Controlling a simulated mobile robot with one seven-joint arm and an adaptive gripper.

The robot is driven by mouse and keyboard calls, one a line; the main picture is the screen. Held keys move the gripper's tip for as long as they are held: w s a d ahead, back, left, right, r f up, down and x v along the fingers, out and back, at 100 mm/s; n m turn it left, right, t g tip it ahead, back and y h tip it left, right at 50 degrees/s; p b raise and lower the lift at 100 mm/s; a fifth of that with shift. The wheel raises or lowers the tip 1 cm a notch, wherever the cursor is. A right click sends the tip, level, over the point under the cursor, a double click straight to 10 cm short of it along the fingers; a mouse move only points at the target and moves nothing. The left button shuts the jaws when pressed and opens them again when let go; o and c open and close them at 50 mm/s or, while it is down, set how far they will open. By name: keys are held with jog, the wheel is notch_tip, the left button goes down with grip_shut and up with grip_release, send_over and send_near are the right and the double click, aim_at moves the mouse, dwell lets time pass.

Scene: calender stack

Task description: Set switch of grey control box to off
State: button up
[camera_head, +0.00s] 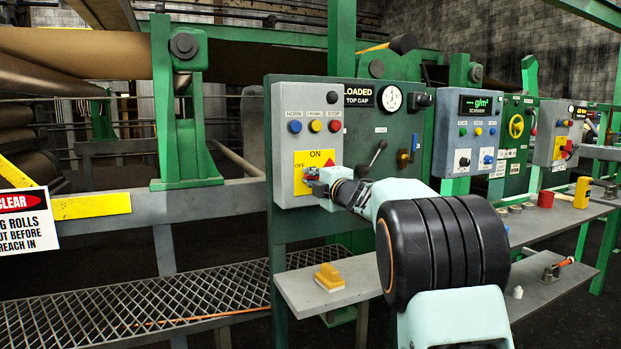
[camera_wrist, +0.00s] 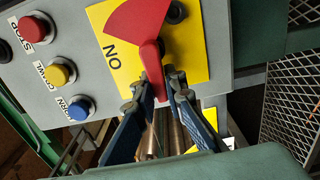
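The grey control box (camera_head: 330,100) carries a yellow switch plate (camera_head: 302,180) marked ON at the top and OFF at the left. In the wrist view, turned sideways, the red switch handle (camera_wrist: 151,58) runs down from a red wedge-shaped part (camera_wrist: 137,20), away from the ON side. That direction is left in the head view, toward the OFF label. My gripper (camera_wrist: 156,82) has one blue-grey finger on each side of the handle's end, closed in around it. In the head view my gripper (camera_head: 318,186) is at the plate's lower part and hides some of the switch.
Horn, crawl and stop buttons (camera_head: 315,126) sit above the plate. A black-knobbed lever (camera_head: 376,155) stands on the green panel to the right. A shelf (camera_head: 300,297) with a yellow block (camera_head: 328,277) lies below. A grated walkway (camera_head: 150,300) is at lower left.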

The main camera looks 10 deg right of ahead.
jog(key=o, duration=0.4)
jog(key=v, duration=1.2)
jog(key=shift+d, duration=0.1)
